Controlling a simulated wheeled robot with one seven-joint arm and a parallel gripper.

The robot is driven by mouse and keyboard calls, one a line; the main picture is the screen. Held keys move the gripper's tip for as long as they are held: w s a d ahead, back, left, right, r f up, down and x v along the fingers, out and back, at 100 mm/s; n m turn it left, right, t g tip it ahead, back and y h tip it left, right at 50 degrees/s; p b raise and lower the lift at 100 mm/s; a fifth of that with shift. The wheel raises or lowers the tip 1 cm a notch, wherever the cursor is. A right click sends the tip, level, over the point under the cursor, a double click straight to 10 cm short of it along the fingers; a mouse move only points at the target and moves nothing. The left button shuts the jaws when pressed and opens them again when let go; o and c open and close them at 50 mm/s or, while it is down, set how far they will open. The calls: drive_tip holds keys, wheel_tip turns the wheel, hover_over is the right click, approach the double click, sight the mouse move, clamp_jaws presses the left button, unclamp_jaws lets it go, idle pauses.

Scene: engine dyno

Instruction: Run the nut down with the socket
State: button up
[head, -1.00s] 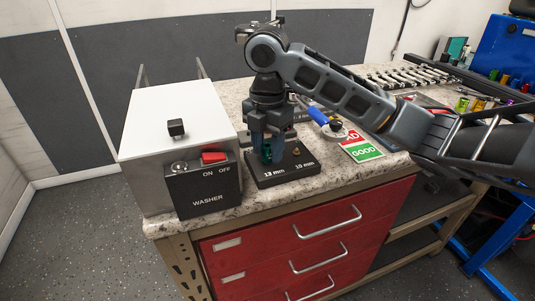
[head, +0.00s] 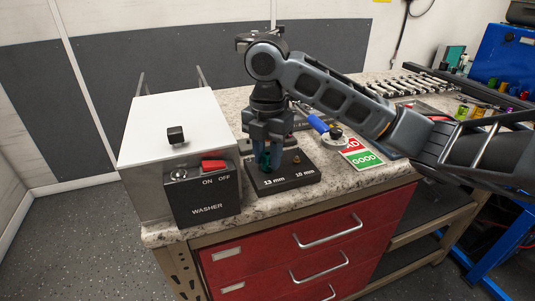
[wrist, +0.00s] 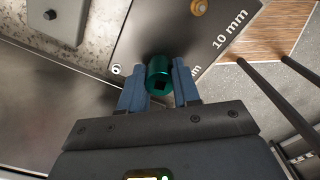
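The green socket (wrist: 160,76) stands upright at the 13 mm side of a black board (head: 290,181), its square drive hole facing up in the wrist view. My gripper (wrist: 160,84) points down at it, with one blue finger on each side, close against its walls. In the head view the socket (head: 264,159) shows partly between the fingers. Whether a nut is under it is hidden. A small brass nut-like piece (wrist: 199,7) sits on the 10 mm side of the board; it also shows in the head view (head: 296,159).
A white-topped washer box (head: 180,120) with ON/OFF switch stands close on the left. A blue-handled tool (head: 318,124) and a red-green GOOD card (head: 364,158) lie to the right. Several wrenches (head: 418,84) lie farther back. A red drawer cabinet (head: 310,240) is below.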

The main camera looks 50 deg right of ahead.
clamp_jaws()
drive_tip(key=shift+r+m+p, duration=0.3)
drive_tip(key=shift+m+p, duration=0.5)
drive_tip(key=shift+p, duration=0.25)
drive_tip(key=m+p, duration=0.4)
drive_tip(key=m, duration=0.1)
drive_tip(key=shift+m+p, duration=0.3)
drive_tip(key=shift+p, duration=0.05)
drive_tip(key=shift+f+m, duration=0.3)
drive_tip(key=shift+m, duration=0.9)
drive_tip(key=m, duration=0.6)
drive_tip(key=shift+o, duration=2)
unclamp_jaws()
